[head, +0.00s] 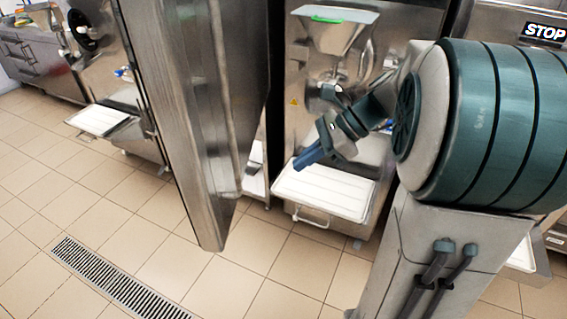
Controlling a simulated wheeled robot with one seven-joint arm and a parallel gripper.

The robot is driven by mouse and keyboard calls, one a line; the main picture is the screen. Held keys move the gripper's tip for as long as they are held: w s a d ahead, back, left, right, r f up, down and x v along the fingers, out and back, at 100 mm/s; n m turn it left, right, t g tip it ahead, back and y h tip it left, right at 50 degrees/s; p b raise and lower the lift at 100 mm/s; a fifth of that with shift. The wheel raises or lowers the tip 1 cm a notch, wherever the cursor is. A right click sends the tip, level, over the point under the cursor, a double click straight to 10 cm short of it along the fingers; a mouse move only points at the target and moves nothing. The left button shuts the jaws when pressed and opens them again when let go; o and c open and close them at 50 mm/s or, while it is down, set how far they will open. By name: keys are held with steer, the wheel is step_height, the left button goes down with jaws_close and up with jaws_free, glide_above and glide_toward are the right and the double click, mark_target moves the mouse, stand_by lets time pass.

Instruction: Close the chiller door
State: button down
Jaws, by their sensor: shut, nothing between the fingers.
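The chiller door (190,110) is a tall stainless steel panel that stands open, swung out toward me in the middle left of the head view. Its lower corner hangs over the tiled floor. My gripper (306,160) is shut and empty, to the right of the door and apart from it. It points down and left, in front of a batch freezer. The chiller's interior is mostly hidden behind the door; a narrow pale gap shows at the door's right edge.
A batch freezer (300,90) with a white tray (325,194) stands behind my gripper. Another machine with a white tray (98,120) stands left of the door. A floor drain grate (110,283) lies at the lower left. The tiled floor in front is clear.

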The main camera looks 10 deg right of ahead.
steer(key=a+r+p+x, duration=0.1)
steer(key=a+r+x, duration=0.1)
steer(key=x, duration=0.9)
steer(key=shift+a+f, duration=0.2)
